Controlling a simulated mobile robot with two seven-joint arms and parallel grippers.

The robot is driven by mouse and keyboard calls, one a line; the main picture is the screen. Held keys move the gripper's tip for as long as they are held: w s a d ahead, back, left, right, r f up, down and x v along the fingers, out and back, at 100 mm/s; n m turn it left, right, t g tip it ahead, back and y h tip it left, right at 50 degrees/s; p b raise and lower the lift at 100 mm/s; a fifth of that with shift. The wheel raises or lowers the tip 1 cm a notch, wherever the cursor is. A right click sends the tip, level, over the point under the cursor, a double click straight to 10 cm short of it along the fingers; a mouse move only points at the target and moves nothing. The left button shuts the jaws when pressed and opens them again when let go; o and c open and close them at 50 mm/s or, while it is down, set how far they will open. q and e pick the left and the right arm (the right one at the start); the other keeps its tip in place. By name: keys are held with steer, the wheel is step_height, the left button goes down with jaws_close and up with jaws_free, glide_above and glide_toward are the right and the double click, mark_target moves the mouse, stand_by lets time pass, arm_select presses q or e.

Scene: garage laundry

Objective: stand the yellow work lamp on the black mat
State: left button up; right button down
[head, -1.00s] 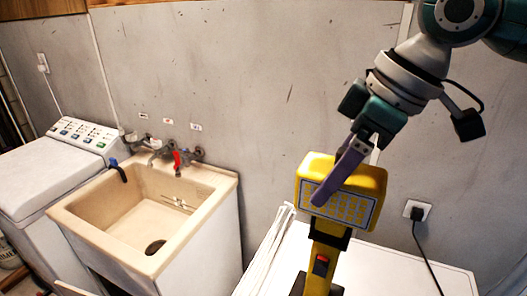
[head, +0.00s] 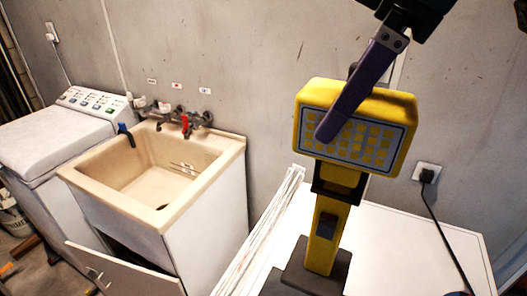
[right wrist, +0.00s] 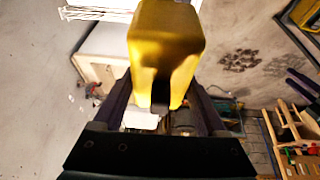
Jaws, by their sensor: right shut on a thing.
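The yellow work lamp (head: 405,120) is upright in the head view. It has a wide head with a pale gridded front panel, a yellow stem and a dark base (head: 315,268). My right gripper (head: 335,122) comes down from above and is shut on the lamp head, one purple finger lying across its front. In the right wrist view the yellow lamp head (right wrist: 165,40) sits between the fingers. I cannot make out a black mat apart from the dark base. My left gripper is not in view.
A white top (head: 410,240) lies behind and right of the lamp, with a bundle of pale strips (head: 262,228) along its left side. A beige sink (head: 130,185) and a white washing machine (head: 45,140) stand left. A black plug and cord (head: 427,173) hang from the wall socket.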

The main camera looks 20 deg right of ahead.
steer(key=shift+s+d+f+b, duration=0.1)
steer(key=shift+s+f+b, duration=0.3)
steer(key=shift+b, duration=0.65)
arm_select(q)
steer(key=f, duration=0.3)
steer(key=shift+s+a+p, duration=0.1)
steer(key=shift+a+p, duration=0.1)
steer(key=shift+p, duration=0.1)
arm_select(e)
step_height(320, 180, down, 19)
steer(key=shift+f, duration=0.1)
jaws_free()
steer(key=shift+s+f, duration=0.1)
steer(key=shift+f, duration=0.1)
steer(key=shift+r, duration=0.2)
steer(key=v, duration=1.1)
steer(key=s+a+f+t+y, duration=0.1)
steer(key=s+a+f, duration=0.3)
steer(key=a, duration=0.5)
steer(key=s+d+f+m+g+h, duration=0.1)
steer(key=s+d+f+m+h, duration=0.2)
steer(key=s, duration=0.5)
step_height(320, 180, down, 2)
steer(key=d+m, duration=0.1)
steer(key=m, duration=0.2)
steer(key=shift+s+f, duration=0.15)
steer(key=shift+f, duration=0.05)
